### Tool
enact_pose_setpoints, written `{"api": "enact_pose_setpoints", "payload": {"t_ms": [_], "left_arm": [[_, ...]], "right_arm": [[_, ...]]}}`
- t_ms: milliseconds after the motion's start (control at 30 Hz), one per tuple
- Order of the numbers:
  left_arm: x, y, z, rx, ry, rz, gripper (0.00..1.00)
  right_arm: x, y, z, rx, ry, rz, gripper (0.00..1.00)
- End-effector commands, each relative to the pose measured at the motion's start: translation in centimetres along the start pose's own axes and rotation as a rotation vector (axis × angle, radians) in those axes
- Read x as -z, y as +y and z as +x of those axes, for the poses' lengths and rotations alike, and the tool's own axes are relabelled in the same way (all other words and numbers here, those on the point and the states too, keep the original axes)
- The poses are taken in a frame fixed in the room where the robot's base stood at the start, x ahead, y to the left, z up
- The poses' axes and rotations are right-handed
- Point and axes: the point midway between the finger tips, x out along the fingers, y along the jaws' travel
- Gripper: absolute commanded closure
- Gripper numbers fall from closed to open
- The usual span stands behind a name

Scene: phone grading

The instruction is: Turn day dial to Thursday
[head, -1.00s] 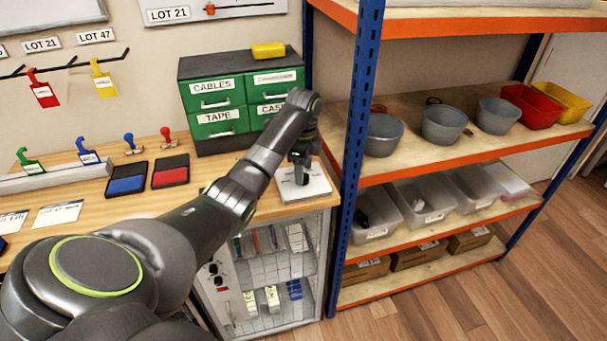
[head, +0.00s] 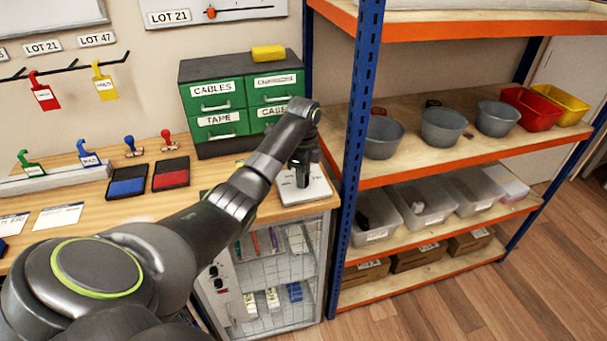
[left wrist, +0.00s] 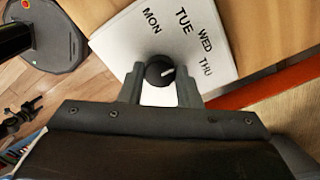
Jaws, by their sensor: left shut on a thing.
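The day dial is a white plate (head: 318,188) at the right end of the wooden bench, with a round black knob (left wrist: 159,72) in its middle. In the left wrist view the plate (left wrist: 120,45) shows the words MON, TUE, WED and THU. The knob's white mark points right and slightly up, toward the WED–THU side; its exact day is hard to tell. My left gripper (head: 303,181) is over the plate. In the left wrist view its fingers (left wrist: 160,80) stand on both sides of the knob, shut on it. My right gripper is out of view.
A blue rack post (head: 358,130) stands close on the right. Blue (head: 127,183) and red (head: 171,174) ink pads lie to the left on the bench.

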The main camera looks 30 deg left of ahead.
Motion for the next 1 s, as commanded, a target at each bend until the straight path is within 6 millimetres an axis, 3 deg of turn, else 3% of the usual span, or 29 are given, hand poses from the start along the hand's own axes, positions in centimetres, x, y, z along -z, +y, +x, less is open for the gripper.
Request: {"api": "enact_pose_setpoints", "payload": {"t_ms": [267,1000], "left_arm": [[0.0,0.0,-0.3,-0.002,0.0,0.112,0.92],[0.0,-0.1,-0.2,0.001,0.001,0.623,0.92]], "right_arm": [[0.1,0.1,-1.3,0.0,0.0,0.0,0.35],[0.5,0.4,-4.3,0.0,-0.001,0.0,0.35]]}}
